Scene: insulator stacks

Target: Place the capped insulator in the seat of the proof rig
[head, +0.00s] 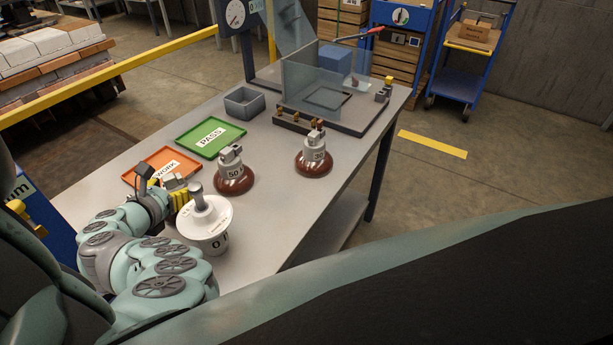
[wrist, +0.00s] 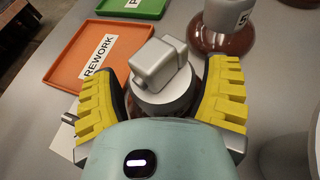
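In the wrist view, a silver cap with a blocky top (wrist: 160,65) sits between the yellow fingers of my gripper (wrist: 165,85). The fingers lie close on both sides; whether they press on it is unclear, and its lower part is hidden. In the head view my gripper (head: 176,193) is low at the table's near left, partly behind my arm. Two brown insulators with grey caps stand on the table, one marked 50 (head: 234,178) and one further right (head: 314,160).
A white insulator with an upright pin (head: 205,222) stands just right of my gripper. An orange REWORK tray (head: 137,178), green PASS tray (head: 229,131) and grey bin (head: 246,103) line the left side. Clear panels (head: 300,85) rise around the rig. The table's right front is bare.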

